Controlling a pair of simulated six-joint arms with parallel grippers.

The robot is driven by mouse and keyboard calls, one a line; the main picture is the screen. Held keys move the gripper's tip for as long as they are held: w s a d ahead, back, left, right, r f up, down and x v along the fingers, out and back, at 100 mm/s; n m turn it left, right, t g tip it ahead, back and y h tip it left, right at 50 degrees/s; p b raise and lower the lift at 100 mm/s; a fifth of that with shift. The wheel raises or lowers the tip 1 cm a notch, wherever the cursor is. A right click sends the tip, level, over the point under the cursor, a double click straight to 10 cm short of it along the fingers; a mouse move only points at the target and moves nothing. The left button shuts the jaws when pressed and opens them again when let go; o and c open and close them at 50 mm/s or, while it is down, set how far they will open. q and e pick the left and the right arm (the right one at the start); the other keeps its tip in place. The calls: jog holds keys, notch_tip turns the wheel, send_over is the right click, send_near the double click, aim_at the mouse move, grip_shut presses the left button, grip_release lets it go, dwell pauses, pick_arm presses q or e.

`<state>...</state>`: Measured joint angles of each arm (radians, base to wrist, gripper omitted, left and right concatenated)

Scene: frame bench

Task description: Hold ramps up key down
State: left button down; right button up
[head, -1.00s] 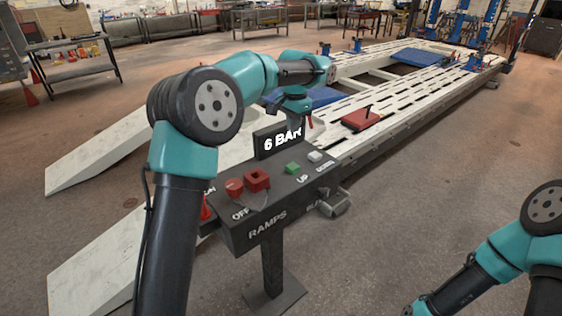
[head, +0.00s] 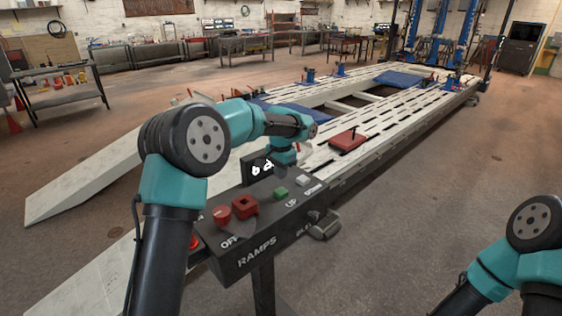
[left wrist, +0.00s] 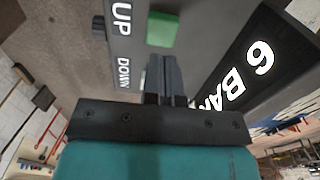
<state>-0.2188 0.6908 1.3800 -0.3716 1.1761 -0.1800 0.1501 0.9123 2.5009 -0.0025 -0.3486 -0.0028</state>
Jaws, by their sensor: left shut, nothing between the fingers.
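The ramps control box (head: 262,232) stands in the middle of the head view, with the RAMPS label on its front. Its green up key (head: 281,193) is beside the word UP, and a pale key (head: 303,180) is by the second label. In the left wrist view the green key (left wrist: 163,28) shows just past the fingertips. My left gripper (left wrist: 165,62) is shut and empty, pointing down at the box beside the word DOWN; a gap to the green key shows. In the head view the fingertips are hard to make out. My right gripper is out of view.
A 6 BAR display (head: 257,166) stands on the box's far side, close to my left gripper. The white vehicle lift (head: 400,115) lies behind.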

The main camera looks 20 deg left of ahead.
aim_at(280, 192)
pick_arm(q)
notch_tip(280, 192, down, 6)
jog(key=shift+r, duration=0.15)
dwell(0.3)
jog(key=shift+s+f, duration=0.15)
jog(key=shift+f, duration=1.2)
notch_tip(280, 192, up, 16)
jog(key=shift+w, duration=0.2)
dwell(0.4)
jog(key=shift+f, duration=0.15)
